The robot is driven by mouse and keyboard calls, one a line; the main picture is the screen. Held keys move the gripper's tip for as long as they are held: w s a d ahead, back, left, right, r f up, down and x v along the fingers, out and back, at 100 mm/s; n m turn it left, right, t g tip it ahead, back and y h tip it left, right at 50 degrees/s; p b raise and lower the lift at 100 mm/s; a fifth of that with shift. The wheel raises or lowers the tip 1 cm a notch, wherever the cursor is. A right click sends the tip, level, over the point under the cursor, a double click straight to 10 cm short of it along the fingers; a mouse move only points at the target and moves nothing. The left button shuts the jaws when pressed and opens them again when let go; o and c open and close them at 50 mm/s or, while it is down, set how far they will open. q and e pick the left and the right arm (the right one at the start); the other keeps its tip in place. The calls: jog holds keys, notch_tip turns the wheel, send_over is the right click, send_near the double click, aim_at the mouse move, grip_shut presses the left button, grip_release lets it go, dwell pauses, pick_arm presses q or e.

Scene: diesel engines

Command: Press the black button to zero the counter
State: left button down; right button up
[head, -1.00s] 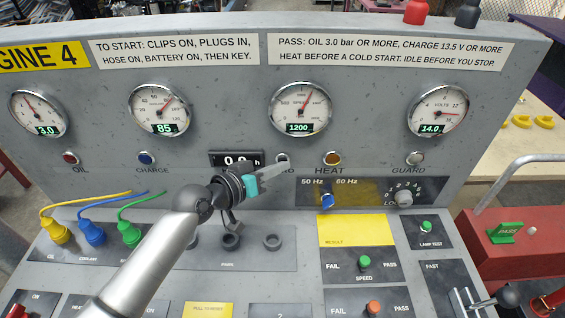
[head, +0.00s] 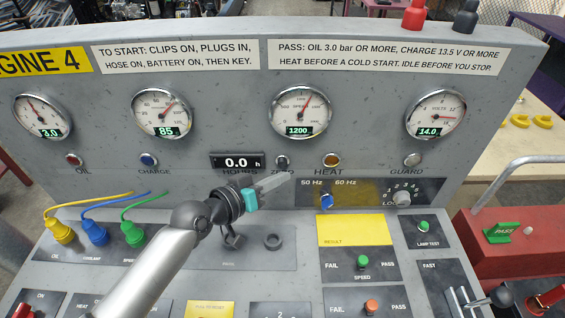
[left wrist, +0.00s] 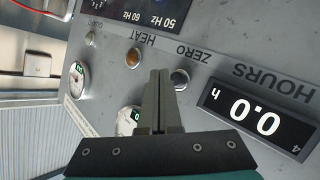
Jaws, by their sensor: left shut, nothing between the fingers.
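The hour counter (head: 237,162) on the grey panel reads 0.0 h, and it also shows upside down in the left wrist view (left wrist: 258,115). The small dark ZERO button (head: 282,160) in its metal ring sits just right of the counter. In the left wrist view the button (left wrist: 180,77) lies just beside my fingertips. My left gripper (head: 287,179) is shut and empty. In the head view its tips lie just below the button, over the ZERO label's lower edge, and look apart from it. My right gripper is not in view.
The amber HEAT lamp (head: 331,160) is right of the button. Round gauges, one being the speed gauge (head: 300,109), stand above. Coloured plugs, one green (head: 131,233), stand at left.

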pick_arm(q)
jog(key=s+p, duration=0.2)
jog(key=s, duration=0.2)
jog(key=shift+s, duration=0.15)
dwell(0.8)
